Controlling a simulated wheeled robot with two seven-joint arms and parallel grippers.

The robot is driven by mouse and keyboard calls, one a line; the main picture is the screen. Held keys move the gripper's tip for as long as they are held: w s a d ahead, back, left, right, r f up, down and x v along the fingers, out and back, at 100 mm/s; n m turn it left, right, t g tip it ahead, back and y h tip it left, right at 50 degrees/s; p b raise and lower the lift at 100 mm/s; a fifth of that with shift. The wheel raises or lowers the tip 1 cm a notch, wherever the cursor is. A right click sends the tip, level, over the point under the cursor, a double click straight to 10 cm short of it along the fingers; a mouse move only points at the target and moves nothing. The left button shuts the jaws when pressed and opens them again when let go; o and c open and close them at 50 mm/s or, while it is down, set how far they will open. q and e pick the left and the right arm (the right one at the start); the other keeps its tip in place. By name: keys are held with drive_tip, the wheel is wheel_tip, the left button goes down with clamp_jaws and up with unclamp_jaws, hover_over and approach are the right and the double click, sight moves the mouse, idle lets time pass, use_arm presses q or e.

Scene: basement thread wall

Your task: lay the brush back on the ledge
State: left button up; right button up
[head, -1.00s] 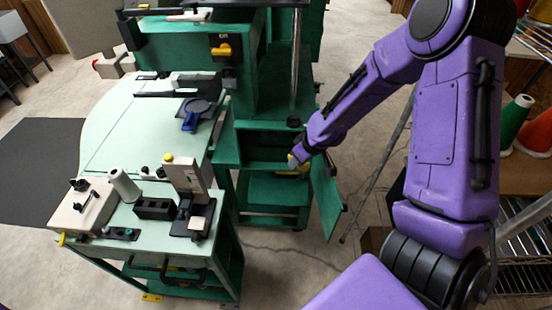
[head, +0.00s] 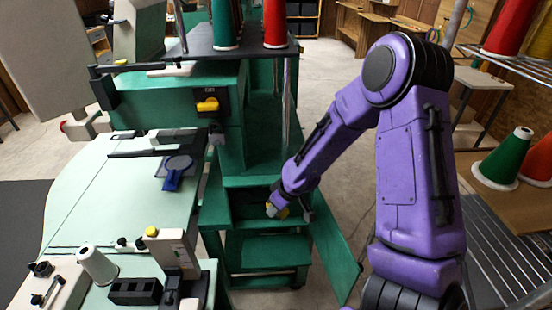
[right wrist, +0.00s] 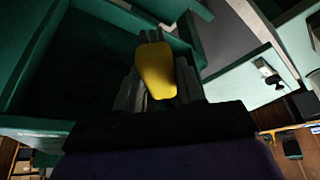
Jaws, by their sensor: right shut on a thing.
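My right gripper (head: 277,211) is at the mouth of an open green compartment (head: 240,208) in the machine's side. It is shut on a yellow piece, which I take to be the brush (head: 284,214). In the right wrist view, the brush (right wrist: 155,70) shows as a rounded yellow part between the grey fingers of the gripper (right wrist: 157,88). A grey part shows just beyond the yellow; I cannot tell whether it is bristles. The green compartment's dark interior (right wrist: 65,75) lies to the left there. I cannot tell whether the brush touches a ledge. My left gripper is out of view.
An open green door panel (head: 335,245) hangs right of the compartment. The pale green machine table (head: 115,205) spreads to the left. A thread cone (head: 97,265) and a black block (head: 135,291) stand on it. A wire rack (head: 500,235) is at the far right.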

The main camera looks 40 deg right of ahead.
drive_tip(key=f+b, duration=0.5)
drive_tip(key=f, duration=1.4)
drive_tip(key=shift+w+f+b, duration=0.1)
drive_tip(key=shift+w+b, duration=0.1)
drive_tip(key=shift+b, duration=0.2)
wheel_tip(320, 180, down, 5)
drive_tip(key=shift+f, duration=0.15)
drive_tip(key=shift+b, duration=0.3)
drive_tip(key=o, duration=0.9)
drive_tip(key=shift+o, duration=0.2)
